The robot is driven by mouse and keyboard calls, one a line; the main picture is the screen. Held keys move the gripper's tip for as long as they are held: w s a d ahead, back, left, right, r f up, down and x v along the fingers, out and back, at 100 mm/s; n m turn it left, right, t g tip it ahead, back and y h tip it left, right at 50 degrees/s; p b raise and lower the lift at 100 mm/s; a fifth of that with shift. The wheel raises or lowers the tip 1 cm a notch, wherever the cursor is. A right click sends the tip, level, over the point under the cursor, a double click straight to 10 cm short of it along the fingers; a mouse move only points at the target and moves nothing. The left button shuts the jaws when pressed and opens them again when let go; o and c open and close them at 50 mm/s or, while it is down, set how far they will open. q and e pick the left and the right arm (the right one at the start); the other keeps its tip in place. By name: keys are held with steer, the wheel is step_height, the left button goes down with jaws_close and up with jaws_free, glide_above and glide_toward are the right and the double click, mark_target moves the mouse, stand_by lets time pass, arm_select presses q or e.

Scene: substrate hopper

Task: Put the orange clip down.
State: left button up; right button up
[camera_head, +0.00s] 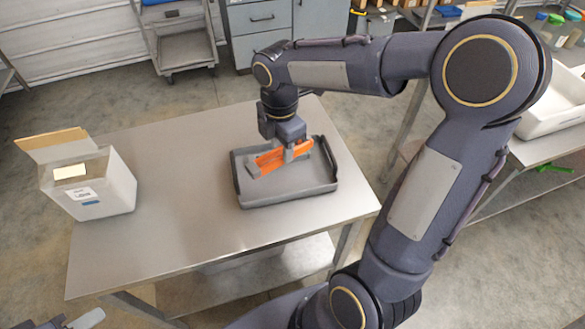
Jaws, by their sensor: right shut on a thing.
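The orange clip (270,158) is in the jaws of my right gripper (272,160), over the inside of a dark grey tray (290,198) on the metal table. The gripper is shut on the clip and points down, and its fingers cover part of the clip. I cannot tell whether the clip touches the tray floor. Only a small part of my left gripper (72,321) shows at the bottom left corner, away from the table, and its jaws are cut off by the frame edge.
The metal table (185,215) is bare between the tray and a white box (105,190) with open flaps at the left. A side table with a white bin (555,108) stands at the right. A cart (182,45) and grey cabinets (262,22) stand behind.

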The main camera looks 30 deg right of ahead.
steer(key=b, duration=0.1)
glide_above(298, 178)
steer(key=a, duration=0.4)
steer(key=f, duration=0.8)
steer(key=shift+w+f, duration=0.15)
steer(key=shift+w, duration=0.25)
steer(key=d, duration=0.2)
steer(key=s+d, duration=0.1)
steer(key=d, duration=0.1)
steer(key=shift+d+f, duration=0.1)
steer(key=shift+f, duration=0.55)
steer(key=shift+f, duration=0.1)
steer(key=o, duration=0.9)
steer(key=shift+o, duration=0.2)
